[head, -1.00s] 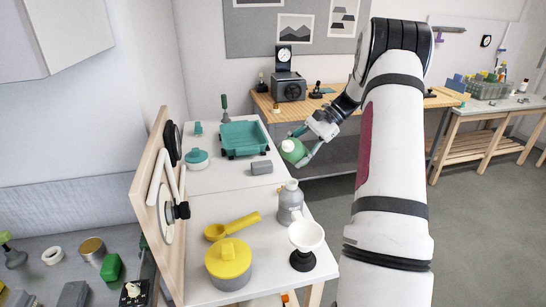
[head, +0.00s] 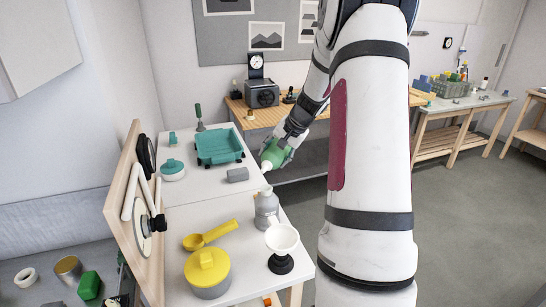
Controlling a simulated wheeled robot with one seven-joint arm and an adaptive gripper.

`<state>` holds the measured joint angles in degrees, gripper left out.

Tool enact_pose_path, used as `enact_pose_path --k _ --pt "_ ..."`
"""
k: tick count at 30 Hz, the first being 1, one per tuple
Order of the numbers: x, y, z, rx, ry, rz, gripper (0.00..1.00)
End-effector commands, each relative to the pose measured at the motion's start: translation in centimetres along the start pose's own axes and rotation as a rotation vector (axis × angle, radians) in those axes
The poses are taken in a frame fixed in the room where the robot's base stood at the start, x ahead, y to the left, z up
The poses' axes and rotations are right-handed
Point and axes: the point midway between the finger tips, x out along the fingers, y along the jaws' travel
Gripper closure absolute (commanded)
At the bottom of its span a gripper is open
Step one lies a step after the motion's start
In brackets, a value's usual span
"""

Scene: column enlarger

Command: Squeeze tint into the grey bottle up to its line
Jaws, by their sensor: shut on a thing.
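In the head view the grey bottle (head: 266,208) stands upright near the right edge of the white bench. My gripper (head: 281,148) is shut on a green squeeze bottle (head: 274,153) with a pale tip (head: 266,166). The green bottle is tilted, with its tip pointing down and left. The tip is above and behind the grey bottle's neck, and a gap shows between them. The line on the grey bottle is too small to make out, and so is any tint inside it.
A white funnel on a black base (head: 282,246), a yellow-lidded pot (head: 207,271) and a yellow scoop (head: 211,234) stand at the front. A teal tray (head: 220,147), a grey block (head: 238,174) and a teal-lidded pot (head: 172,170) are behind. A wooden panel (head: 125,205) borders the left.

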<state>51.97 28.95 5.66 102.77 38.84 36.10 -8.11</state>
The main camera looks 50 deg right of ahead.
Motion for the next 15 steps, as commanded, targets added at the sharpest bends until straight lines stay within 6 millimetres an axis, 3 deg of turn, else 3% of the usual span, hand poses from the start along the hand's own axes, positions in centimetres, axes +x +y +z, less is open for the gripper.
enact_pose_path --k 6,15 --pt "-2.1 -1.3 -0.2 -0.115 0.208 0.000 0.60" --pt "-2.9 -2.0 -0.6 -0.184 0.328 -0.001 0.60"
